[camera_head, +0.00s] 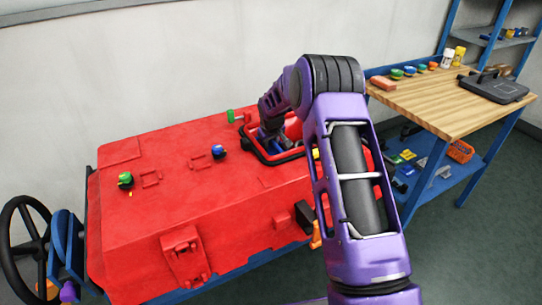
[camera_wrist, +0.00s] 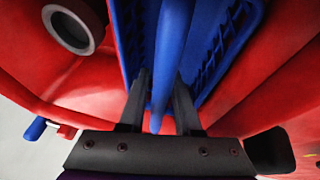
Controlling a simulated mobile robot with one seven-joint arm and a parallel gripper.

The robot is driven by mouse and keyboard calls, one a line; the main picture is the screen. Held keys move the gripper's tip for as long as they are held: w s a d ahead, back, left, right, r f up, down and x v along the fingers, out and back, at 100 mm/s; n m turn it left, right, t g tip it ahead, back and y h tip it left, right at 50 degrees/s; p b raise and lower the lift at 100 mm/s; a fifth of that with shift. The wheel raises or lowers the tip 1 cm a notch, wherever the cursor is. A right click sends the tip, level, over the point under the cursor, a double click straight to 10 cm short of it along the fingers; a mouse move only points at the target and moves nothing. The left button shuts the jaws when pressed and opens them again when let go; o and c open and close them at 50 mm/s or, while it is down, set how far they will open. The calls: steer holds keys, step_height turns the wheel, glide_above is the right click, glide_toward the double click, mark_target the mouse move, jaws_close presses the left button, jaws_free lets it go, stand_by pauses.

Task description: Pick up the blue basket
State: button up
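The blue basket (camera_wrist: 133,30) sits inside an opening in the red tank (camera_wrist: 70,95). A blue bar of it, like a handle (camera_wrist: 165,60), runs between the two fingers of my gripper (camera_wrist: 162,85). The fingers stand apart, one on each side of the bar, with a visible gap at the left finger. Whether the right finger touches the bar is hard to tell. In the head view, my gripper reaches down into the tank opening, and only a bit of the blue basket (camera_head: 270,142) shows. My arm hides the rest.
The red tank's top (camera_head: 165,170) carries green and blue knobs. A wooden workbench (camera_head: 440,105) with a dark case (camera_head: 493,87) and small items stands at the right. A black handwheel (camera_head: 25,240) is at the lower left. Open floor lies at the lower right.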

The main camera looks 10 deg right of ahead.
steer(key=shift+c, duration=0.2)
jaws_close()
steer(key=shift+a, duration=0.1)
stand_by(1.0)
